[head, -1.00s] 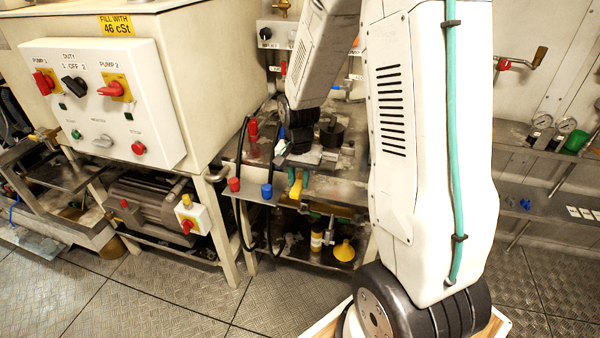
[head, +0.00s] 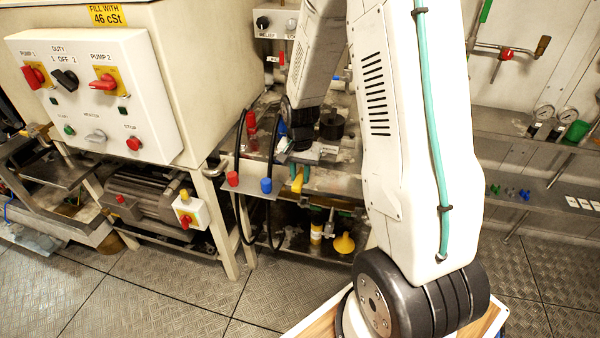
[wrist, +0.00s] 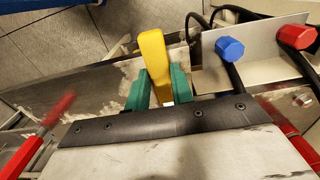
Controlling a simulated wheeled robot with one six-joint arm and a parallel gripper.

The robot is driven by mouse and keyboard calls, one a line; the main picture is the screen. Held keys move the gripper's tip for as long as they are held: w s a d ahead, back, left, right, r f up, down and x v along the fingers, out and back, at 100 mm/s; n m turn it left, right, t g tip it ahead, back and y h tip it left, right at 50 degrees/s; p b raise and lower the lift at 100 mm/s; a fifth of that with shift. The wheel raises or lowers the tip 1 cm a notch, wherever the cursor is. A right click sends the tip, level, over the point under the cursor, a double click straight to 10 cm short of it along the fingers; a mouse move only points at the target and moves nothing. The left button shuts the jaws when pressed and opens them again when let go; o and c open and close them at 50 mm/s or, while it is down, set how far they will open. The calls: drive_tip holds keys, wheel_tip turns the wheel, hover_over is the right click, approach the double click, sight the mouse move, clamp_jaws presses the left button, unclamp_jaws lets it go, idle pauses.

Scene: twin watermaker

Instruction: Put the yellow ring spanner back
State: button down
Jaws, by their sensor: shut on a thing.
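The yellow ring spanner (wrist: 155,62) is gripped between the green fingertips of my gripper (wrist: 158,90) in the wrist view. Its yellow end sticks out past the fingers, and the rest is hidden by the gripper body. In the head view a small yellow part of the spanner (head: 297,184) shows below my gripper (head: 300,170), at the front edge of the metal bench. I cannot tell whether the spanner touches the bench.
A bracket with a red cap (head: 233,179) and a blue cap (head: 266,186) stands close left of my gripper. A black cylinder (head: 332,125) stands on the bench behind. A yellow funnel (head: 344,243) and a small bottle (head: 316,233) stand on the lower shelf.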

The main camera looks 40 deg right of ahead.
drive_tip(key=c, duration=1.2)
unclamp_jaws()
drive_tip(key=shift+r, duration=0.1)
drive_tip(key=s+a+r+n, duration=0.1)
drive_tip(key=s+a+r, duration=0.1)
drive_tip(key=r, duration=0.7)
drive_tip(key=s+a+r+n, duration=0.1)
drive_tip(key=s+a+r, duration=0.1)
drive_tip(key=r, duration=0.6)
drive_tip(key=s+a+r+n, duration=0.4)
drive_tip(key=s, duration=0.6)
drive_tip(key=s+a+r+n+t, duration=0.1)
drive_tip(key=s+a+r+n, duration=0.3)
drive_tip(key=s, duration=0.6)
drive_tip(key=shift+s+a+r, duration=0.4)
drive_tip(key=shift+a+r, duration=0.25)
drive_tip(key=shift+a, duration=0.1)
